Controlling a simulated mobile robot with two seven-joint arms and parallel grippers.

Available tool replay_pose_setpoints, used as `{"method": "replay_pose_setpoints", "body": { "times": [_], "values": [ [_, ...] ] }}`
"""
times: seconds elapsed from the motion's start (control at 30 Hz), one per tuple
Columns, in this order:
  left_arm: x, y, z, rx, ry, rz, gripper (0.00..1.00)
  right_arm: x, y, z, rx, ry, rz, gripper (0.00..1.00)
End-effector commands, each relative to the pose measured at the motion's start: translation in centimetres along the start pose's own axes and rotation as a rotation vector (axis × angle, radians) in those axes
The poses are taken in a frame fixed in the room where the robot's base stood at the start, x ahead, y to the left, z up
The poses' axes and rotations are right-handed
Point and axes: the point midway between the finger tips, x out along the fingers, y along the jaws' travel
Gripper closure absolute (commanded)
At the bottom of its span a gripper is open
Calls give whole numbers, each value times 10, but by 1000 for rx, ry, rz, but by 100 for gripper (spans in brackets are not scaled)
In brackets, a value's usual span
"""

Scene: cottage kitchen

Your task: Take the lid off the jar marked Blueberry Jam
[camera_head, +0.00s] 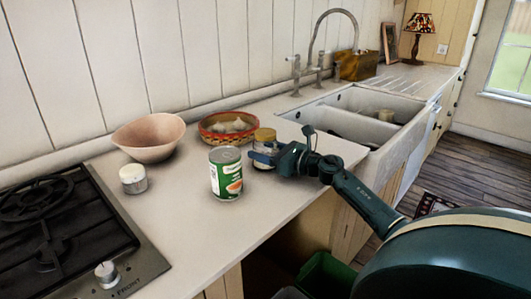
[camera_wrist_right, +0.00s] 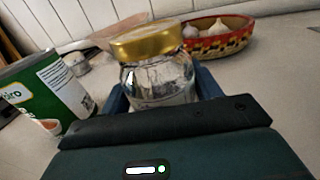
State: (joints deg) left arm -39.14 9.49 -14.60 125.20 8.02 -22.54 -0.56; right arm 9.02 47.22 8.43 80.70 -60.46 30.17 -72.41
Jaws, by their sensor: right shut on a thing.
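A glass jar (camera_head: 262,148) with a gold lid (camera_head: 265,134) stands upright on the counter, behind and right of a green can. My right gripper (camera_head: 264,157) is shut on this jar, below its lid. In the right wrist view the glass jar (camera_wrist_right: 160,80) sits between my fingers, and its gold lid (camera_wrist_right: 148,42) is on. No readable label shows on it, so I cannot tell whether it is the Blueberry Jam. A small pale jar (camera_head: 133,180) stands further left by the hob, its marking unreadable. My left gripper is not in view.
The green can (camera_head: 226,174) stands close beside the jar. A red patterned bowl with garlic (camera_head: 208,137) and a pink bowl (camera_head: 148,138) stand behind. The hob (camera_head: 60,235) is at left, the sink (camera_head: 352,130) at right. The front counter is clear.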

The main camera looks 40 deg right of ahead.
Motion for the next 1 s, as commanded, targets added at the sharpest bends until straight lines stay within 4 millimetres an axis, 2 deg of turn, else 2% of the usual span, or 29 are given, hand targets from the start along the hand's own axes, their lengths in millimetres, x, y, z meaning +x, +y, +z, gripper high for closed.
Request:
{"method": "replay_pose_setpoints", "body": {
  "times": [0.17,0.27,0.5,0.7,0.83,1.0],
  "values": [
    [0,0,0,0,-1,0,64,0,0,2,-1,-1,0,65],
    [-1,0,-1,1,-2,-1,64,0,0,11,-4,0,1,65],
    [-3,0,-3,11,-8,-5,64,0,0,59,-10,0,0,65],
    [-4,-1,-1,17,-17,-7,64,0,0,91,-5,-1,0,65],
    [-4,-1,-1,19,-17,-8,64,0,0,100,-2,-1,0,65],
    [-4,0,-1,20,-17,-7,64,0,0,102,-1,-1,0,65]
  ]
}}
